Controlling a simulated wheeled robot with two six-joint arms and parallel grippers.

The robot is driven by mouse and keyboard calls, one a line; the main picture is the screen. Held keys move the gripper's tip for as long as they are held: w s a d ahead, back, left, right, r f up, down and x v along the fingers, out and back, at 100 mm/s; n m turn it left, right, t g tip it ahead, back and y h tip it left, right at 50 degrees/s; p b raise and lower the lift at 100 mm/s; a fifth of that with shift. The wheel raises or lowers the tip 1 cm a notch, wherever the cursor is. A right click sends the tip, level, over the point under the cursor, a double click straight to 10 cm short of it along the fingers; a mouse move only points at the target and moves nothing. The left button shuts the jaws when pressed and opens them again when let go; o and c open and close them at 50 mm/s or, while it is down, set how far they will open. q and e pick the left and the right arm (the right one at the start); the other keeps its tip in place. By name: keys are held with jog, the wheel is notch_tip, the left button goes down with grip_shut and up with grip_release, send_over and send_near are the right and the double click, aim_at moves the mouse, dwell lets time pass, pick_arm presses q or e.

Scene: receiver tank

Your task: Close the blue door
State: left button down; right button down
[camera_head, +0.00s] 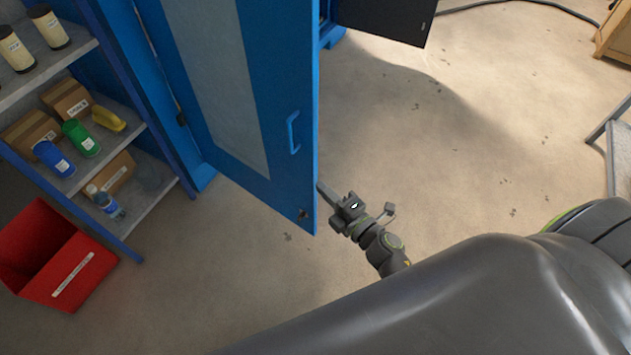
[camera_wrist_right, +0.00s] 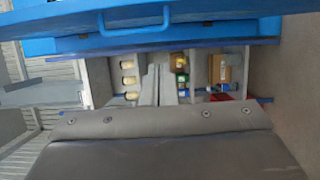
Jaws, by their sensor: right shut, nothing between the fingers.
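The blue door (camera_head: 277,60) stands open in the head view, a tall panel with a pale grey inset and a blue handle (camera_head: 293,132) near its free edge. My right gripper (camera_head: 323,188) is shut and empty, with its tip right beside the free edge, low on the door. I cannot tell whether it touches. In the right wrist view, blue door surface (camera_wrist_right: 210,18) spans the top, and the grey fingers (camera_wrist_right: 160,72) show in the middle. My left gripper is not in view.
A shelf unit (camera_head: 50,77) with tins, boxes and bottles stands at the left, with a red bin (camera_head: 75,270) below it. A dark panel (camera_head: 385,15) hangs at the top. The floor (camera_head: 470,130) right of the door is mostly clear.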

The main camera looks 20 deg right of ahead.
aim_at(310, 154)
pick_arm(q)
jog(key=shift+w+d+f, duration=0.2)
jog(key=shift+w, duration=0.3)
pick_arm(e)
jog(key=shift+w+d, duration=0.2)
jog(key=shift+w, duration=2.8)
jog(key=shift+w+d, duration=0.15)
jog(key=shift+w, duration=2.8)
pick_arm(q)
jog(key=shift+b, duration=0.3)
pick_arm(e)
jog(key=shift+d, duration=0.1)
